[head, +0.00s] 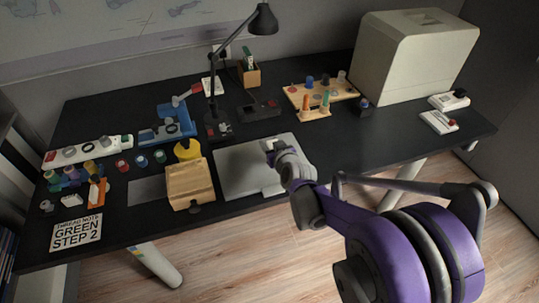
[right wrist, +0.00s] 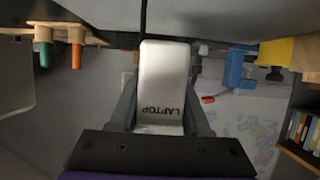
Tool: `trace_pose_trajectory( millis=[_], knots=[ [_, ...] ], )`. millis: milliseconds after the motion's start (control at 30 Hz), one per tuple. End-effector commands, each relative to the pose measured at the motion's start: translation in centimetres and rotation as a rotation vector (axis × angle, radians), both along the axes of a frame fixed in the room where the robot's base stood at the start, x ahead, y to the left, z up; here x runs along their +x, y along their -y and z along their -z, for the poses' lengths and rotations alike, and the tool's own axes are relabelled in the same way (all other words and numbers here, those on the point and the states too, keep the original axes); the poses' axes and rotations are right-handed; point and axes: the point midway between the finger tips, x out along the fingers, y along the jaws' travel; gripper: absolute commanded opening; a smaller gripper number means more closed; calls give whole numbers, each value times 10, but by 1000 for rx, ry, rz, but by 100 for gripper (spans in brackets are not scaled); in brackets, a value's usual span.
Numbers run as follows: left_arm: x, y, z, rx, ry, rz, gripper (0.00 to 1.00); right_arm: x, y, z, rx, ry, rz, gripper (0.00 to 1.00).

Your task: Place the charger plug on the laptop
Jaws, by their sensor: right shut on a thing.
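My right gripper (head: 276,155) is shut on the white charger plug (right wrist: 163,80), a block with the word LAPTOP on its face, held between the two fingers in the right wrist view. In the head view the gripper is over the right part of the flat, light grey laptop (head: 238,172) and hides some of it. The plug is mostly hidden there, and I cannot tell whether it touches the laptop. My left gripper is not in view.
A wooden box (head: 189,184) stands left of the laptop. A black desk lamp (head: 213,100) stands behind it. A wooden peg board (head: 318,97) and a large pale case (head: 405,55) are at the back right. The desk right of the laptop (head: 370,140) is clear.

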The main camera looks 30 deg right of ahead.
Motion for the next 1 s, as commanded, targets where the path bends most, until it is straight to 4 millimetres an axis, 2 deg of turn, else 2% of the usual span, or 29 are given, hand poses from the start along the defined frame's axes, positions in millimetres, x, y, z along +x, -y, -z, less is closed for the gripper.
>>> trace_pose_trajectory(
  millis=[300, 700, 733, 867, 1000],
  knots=[
    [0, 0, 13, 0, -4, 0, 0, 0, 0, 38, 0, 0, 0, 0],
    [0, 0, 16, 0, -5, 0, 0, 0, 0, 43, 0, 0, 0, 0],
    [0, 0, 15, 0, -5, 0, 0, 0, 0, 42, 0, 0, 0, 52],
    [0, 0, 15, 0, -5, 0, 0, 0, 0, 41, 0, 0, 0, 76],
    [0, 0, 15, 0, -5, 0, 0, 0, 0, 41, 0, 0, 0, 77]
  ],
)
